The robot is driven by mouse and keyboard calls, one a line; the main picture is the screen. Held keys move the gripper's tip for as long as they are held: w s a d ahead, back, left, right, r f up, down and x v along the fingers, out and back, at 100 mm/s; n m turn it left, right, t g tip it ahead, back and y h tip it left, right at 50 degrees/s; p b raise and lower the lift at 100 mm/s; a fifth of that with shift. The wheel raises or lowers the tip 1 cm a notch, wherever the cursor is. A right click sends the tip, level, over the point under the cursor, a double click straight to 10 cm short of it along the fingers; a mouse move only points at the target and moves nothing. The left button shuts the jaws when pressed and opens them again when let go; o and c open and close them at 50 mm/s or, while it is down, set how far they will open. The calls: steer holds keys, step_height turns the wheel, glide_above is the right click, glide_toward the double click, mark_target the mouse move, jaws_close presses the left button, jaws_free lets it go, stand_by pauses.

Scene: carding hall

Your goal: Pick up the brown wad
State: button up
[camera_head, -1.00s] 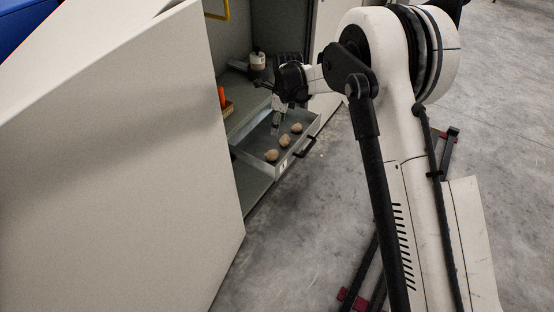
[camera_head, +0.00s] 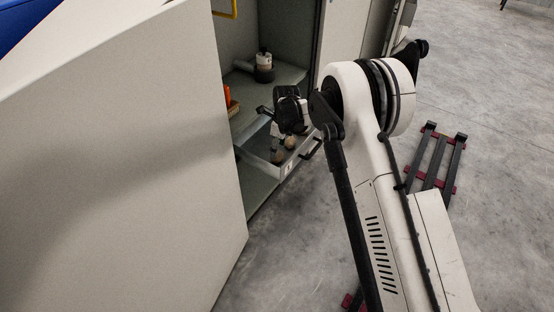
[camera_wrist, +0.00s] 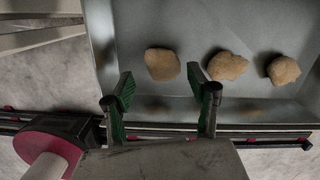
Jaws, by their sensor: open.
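Three brown wads lie in a row on the bare floor of an open grey metal drawer (camera_wrist: 205,20) in the wrist view. There is a left wad (camera_wrist: 162,64), a middle wad (camera_wrist: 227,66) and a right wad (camera_wrist: 283,70); all look lumpy and similar in colour. My gripper (camera_wrist: 160,84) is open and empty, its green-padded fingers pointing toward the left wad, which shows between and just beyond the tips. I cannot tell the height gap. In the head view the drawer (camera_head: 262,158) is partly covered by my wrist, and only two wads show clearly.
The drawer's black handle (camera_head: 311,149) sticks out at its front. Behind it in the cabinet are a pale, dark-based container (camera_head: 264,68) and an orange object (camera_head: 227,95). A large pale panel (camera_head: 110,170) fills the left.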

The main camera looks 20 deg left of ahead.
steer(key=f+b, duration=0.1)
steer(key=f, duration=0.1)
steer(key=f+b, duration=0.1)
steer(key=f, duration=0.2)
steer(key=shift+w+a, duration=0.1)
steer(key=shift+a, duration=0.1)
steer(key=c, duration=0.8)
